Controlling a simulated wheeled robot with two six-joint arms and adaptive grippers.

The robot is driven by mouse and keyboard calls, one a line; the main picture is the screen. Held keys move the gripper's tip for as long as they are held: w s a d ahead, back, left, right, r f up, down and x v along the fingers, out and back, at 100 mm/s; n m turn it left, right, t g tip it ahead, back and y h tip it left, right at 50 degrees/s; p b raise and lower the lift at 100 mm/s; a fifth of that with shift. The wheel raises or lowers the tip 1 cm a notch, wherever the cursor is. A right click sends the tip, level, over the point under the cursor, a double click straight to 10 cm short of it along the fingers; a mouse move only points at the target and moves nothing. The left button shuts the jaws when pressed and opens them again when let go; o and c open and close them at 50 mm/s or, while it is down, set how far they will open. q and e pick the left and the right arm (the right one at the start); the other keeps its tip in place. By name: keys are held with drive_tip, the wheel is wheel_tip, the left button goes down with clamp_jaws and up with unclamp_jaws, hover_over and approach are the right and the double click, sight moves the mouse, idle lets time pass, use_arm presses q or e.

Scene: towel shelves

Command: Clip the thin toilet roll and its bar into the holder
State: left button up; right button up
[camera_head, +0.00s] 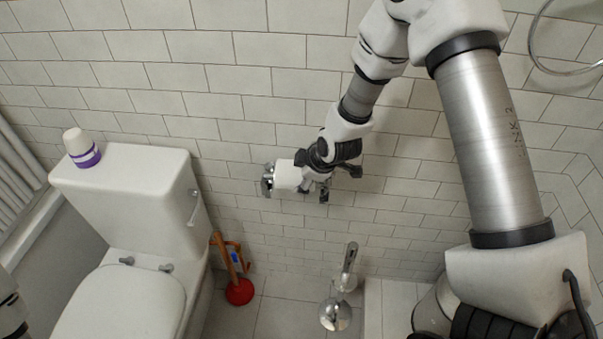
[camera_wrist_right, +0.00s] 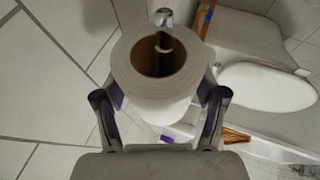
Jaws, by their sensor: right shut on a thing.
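The thin white toilet roll (camera_head: 287,175) is up against the tiled wall in the head view. My right gripper (camera_head: 311,173) is shut on it from the right. In the right wrist view the roll (camera_wrist_right: 152,108) sits between the two fingers, its brown core open toward the top. A chrome piece (camera_wrist_right: 163,18) runs into the core; I cannot tell if it is the bar or part of the holder. Chrome metal of the holder (camera_head: 267,180) shows at the roll's left end in the head view. Whether the bar is clipped in is hidden. My left gripper is out of view.
A white toilet (camera_head: 135,210) stands at the left with a purple-and-white bottle (camera_head: 82,150) on its tank. A red plunger (camera_head: 239,291) and a chrome toilet brush (camera_head: 336,314) stand on the floor below. A chrome ring (camera_head: 540,50) hangs at the upper right.

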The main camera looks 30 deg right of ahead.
drive_tip(key=shift+s+d, duration=0.1)
drive_tip(key=shift+d, duration=0.05)
wheel_tip(320, 180, down, 7)
drive_tip(key=shift+r, duration=0.2)
idle(7.3)
